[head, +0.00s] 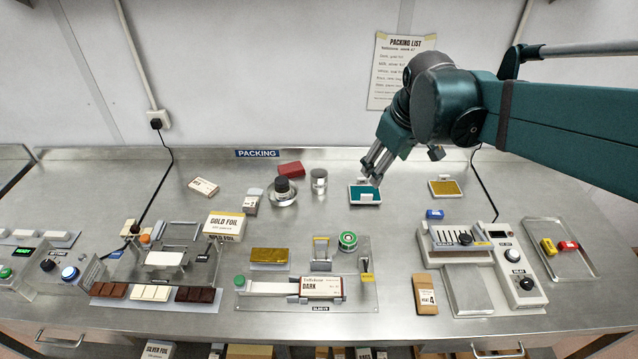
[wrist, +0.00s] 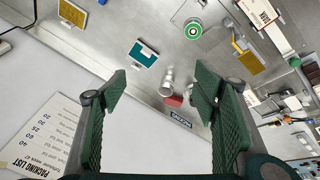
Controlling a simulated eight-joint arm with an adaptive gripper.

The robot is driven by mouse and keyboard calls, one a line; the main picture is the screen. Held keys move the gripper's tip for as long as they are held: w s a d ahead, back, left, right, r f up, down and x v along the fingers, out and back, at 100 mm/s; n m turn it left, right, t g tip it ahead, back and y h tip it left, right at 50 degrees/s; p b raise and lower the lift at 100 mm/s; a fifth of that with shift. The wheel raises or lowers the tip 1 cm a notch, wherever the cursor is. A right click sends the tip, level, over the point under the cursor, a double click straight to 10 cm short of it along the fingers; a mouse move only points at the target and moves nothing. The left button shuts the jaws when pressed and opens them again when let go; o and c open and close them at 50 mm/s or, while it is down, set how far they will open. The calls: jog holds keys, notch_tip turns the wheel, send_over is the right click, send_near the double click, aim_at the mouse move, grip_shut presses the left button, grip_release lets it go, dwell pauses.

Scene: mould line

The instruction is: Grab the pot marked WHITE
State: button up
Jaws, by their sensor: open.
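I cannot read the word WHITE on any pot in these frames. A plain silver cylinder (head: 319,182) stands upright at the back middle of the bench. To its left a dark-topped pot (head: 283,188) sits on a round silver base. Silver round shapes (wrist: 167,80) show in the wrist view, between my fingers in the picture; I cannot tell which is which. My gripper (head: 373,168) is open and empty, raised above the bench to the right of the silver cylinder. Its spread green fingers (wrist: 160,85) fill both sides of the wrist view.
A teal pad with a white block (head: 365,203) lies below my gripper in the head view. A red box (head: 291,170) lies behind the pots. A packing list (head: 400,75) hangs behind.

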jog(key=w+a+f+n+g, duration=0.1)
jog(key=w+a+f+n, duration=0.25)
jog(key=w, duration=0.65)
jog(key=n+g, duration=0.3)
jog(key=n, duration=0.6)
send_over(319, 173)
jog(key=s, duration=0.3)
notch_tip(319, 173, down, 24)
jog(key=shift+s+r+b, duration=0.1)
jog(key=shift+s+b, duration=0.05)
jog(key=shift+b, duration=0.2)
jog(key=shift+f, duration=1.35)
